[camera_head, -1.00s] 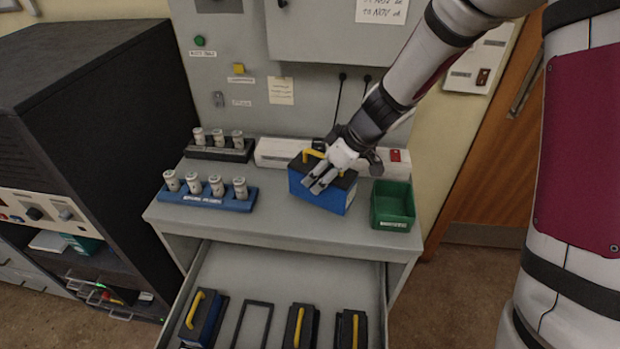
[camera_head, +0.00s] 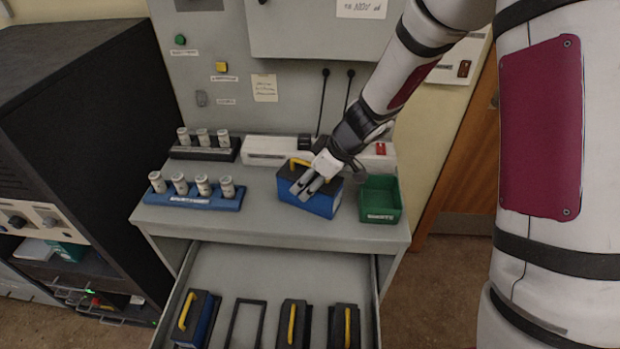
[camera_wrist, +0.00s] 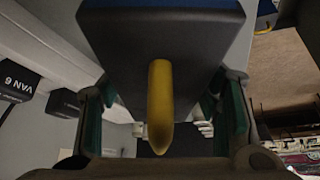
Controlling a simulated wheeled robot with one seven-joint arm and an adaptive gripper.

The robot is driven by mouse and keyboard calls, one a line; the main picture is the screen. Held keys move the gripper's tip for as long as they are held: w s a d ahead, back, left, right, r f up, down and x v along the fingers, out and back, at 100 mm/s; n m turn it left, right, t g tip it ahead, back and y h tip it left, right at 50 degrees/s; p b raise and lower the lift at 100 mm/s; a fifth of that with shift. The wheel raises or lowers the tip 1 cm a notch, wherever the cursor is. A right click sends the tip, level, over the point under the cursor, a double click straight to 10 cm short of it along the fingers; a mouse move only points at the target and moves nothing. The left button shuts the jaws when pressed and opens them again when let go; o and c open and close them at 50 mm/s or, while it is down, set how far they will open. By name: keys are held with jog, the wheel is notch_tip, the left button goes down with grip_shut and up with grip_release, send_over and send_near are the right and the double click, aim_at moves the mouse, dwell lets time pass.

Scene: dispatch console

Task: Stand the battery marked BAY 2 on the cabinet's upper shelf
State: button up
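A blue battery (camera_head: 322,203) with a dark top and a yellow handle stands on the console top; no BAY 2 mark is readable. My gripper (camera_head: 304,187) is over its top. In the wrist view, the battery's dark top (camera_wrist: 125,50) and handle (camera_wrist: 160,105) lie between my fingers (camera_wrist: 165,115), which are spread apart with gaps beside the handle. Whether they touch the case is unclear. Several similar batteries (camera_head: 199,318) are in the open drawer. The dark cabinet (camera_head: 85,110) is at the left; its low shelf openings (camera_head: 30,252) are partly in view.
A green bin (camera_head: 381,214) stands right of the battery. A blue rack (camera_head: 212,202) of several cylinders and a black rack (camera_head: 215,153) stand to the left. The drawer (camera_head: 262,278) sticks out in front, with an empty black frame (camera_head: 246,323) inside.

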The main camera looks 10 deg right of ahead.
jog(key=shift+o, duration=0.9)
jog(key=shift+r, duration=0.1)
jog(key=shift+d+r, duration=0.1)
jog(key=shift+r, duration=0.2)
jog(key=v, duration=1.1)
jog(key=shift+s+d+r, duration=0.1)
jog(key=shift+s+r, duration=0.05)
jog(key=shift+r, duration=0.05)
jog(key=shift+s+r, duration=0.2)
jog(key=shift+r, duration=0.1)
jog(key=s+d+r+m+t+h, duration=0.1)
jog(key=s+d+r+m+h, duration=0.1)
jog(key=s+d+r+m, duration=0.2)
jog(key=s+d+r+m+t+h, duration=0.1)
jog(key=s+d+r+m+h, duration=0.2)
jog(key=s, duration=1.6)
jog(key=shift+d+r+m, duration=0.55)
jog(key=shift+r+m, duration=1.55)
jog(key=shift+r, duration=1.35)
